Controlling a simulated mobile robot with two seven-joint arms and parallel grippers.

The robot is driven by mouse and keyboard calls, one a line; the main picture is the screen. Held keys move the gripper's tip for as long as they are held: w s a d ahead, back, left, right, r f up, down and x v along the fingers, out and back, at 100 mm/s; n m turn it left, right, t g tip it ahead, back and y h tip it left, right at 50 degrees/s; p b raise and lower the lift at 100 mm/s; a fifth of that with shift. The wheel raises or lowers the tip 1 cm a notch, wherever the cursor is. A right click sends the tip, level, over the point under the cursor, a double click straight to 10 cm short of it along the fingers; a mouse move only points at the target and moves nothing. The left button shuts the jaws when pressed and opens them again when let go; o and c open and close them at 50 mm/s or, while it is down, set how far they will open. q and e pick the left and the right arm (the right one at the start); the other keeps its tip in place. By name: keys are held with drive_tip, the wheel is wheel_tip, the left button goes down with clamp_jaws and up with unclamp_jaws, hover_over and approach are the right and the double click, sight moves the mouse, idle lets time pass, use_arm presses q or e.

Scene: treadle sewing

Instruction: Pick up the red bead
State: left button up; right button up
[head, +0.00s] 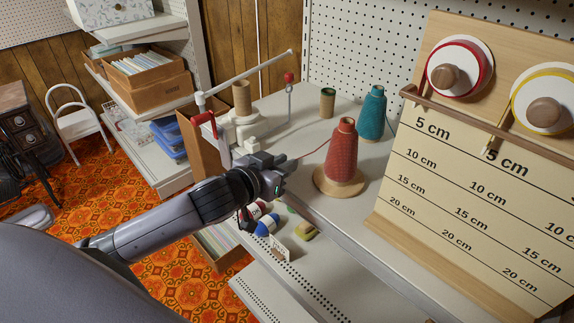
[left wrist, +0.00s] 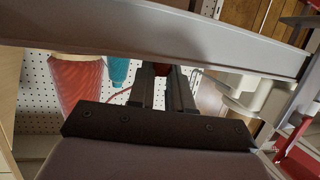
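My left gripper (head: 288,165) reaches in from the left, low over the shelf, to the left of the red yarn cone (head: 341,150). In the left wrist view its two fingers (left wrist: 163,80) are close together, with a small dark red piece, apparently the red bead (left wrist: 161,70), between their tips. The bead is mostly hidden by the fingers and the dark frame above them. A thin red strand (head: 318,145) runs from the cone toward the fingertips. In the head view the bead is hidden by the gripper. My right gripper is not in view.
A yarn winder (head: 242,110) with a red handle stands behind the gripper. A teal cone (head: 371,113) is behind the red one. A measuring board (head: 470,175) stands at the right. Small labelled items (head: 268,224) lie on the lower shelf below my arm.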

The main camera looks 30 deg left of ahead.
use_arm(q)
clamp_jaws()
